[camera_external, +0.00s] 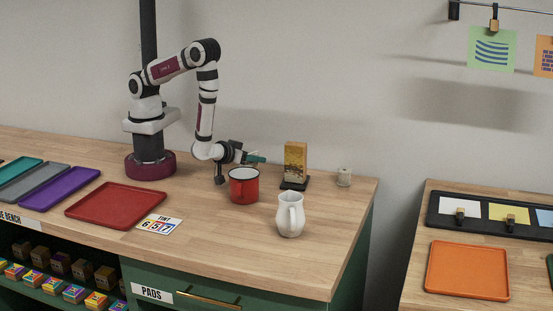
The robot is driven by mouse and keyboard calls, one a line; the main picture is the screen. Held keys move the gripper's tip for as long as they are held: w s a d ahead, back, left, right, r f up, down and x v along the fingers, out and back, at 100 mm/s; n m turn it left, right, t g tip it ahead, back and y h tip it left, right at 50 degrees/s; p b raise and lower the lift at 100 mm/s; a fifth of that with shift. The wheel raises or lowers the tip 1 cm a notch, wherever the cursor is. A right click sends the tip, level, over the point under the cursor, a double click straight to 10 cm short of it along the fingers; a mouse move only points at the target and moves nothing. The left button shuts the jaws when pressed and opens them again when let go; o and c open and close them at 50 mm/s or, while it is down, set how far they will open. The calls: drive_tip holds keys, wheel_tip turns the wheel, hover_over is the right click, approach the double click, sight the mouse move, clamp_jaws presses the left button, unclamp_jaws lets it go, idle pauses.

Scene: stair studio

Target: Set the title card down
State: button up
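An upright card (295,158), yellow above and brown-orange below, stands on a small black base (294,183) at the back right of the bench; it may be the title card, but I cannot read any title on it. My gripper (257,159) is low over the bench, to the left of this card and apart from it, behind the red mug. Teal shows at its end; I cannot tell whether this is its fingers or something held. The finger gap is too small to make out.
A red mug (243,187) and white jug (290,216) stand in front of my gripper. A red tray (115,205), a printed tint card (159,225) and a purple tray (60,188) lie left. Bare wood (225,240) lies in front.

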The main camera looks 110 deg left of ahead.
drive_tip(key=shift+d+r, duration=0.1)
drive_tip(key=shift+r, duration=0.1)
drive_tip(key=v, duration=1.2)
